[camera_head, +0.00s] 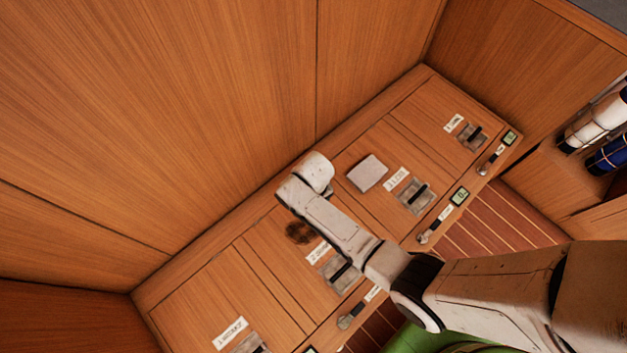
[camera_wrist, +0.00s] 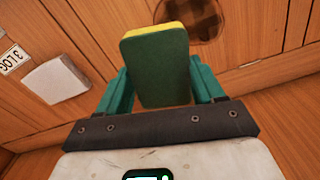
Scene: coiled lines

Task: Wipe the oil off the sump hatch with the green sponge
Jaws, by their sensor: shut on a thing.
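In the wrist view my gripper (camera_wrist: 162,76) is shut on the green sponge (camera_wrist: 155,65), a dark green block with a yellow edge, held between teal fingers. A dark brown oil patch (camera_wrist: 200,17) shows just beyond the sponge's far end, partly hidden by it. I cannot tell whether the sponge touches the wood. In the head view the oil patch (camera_head: 299,233) lies on a wooden hatch (camera_head: 270,258) in the bench top, left of my arm. A white label there is too small to read surely. My fingers and the sponge are hidden in the head view.
A pale flat pad (camera_head: 367,173) lies on the neighbouring hatch; it also shows in the wrist view (camera_wrist: 55,80). Latches such as this one (camera_head: 415,196) line the bench front. Tall wooden panels (camera_head: 200,100) rise behind. Rolled bundles (camera_head: 600,125) sit at the right.

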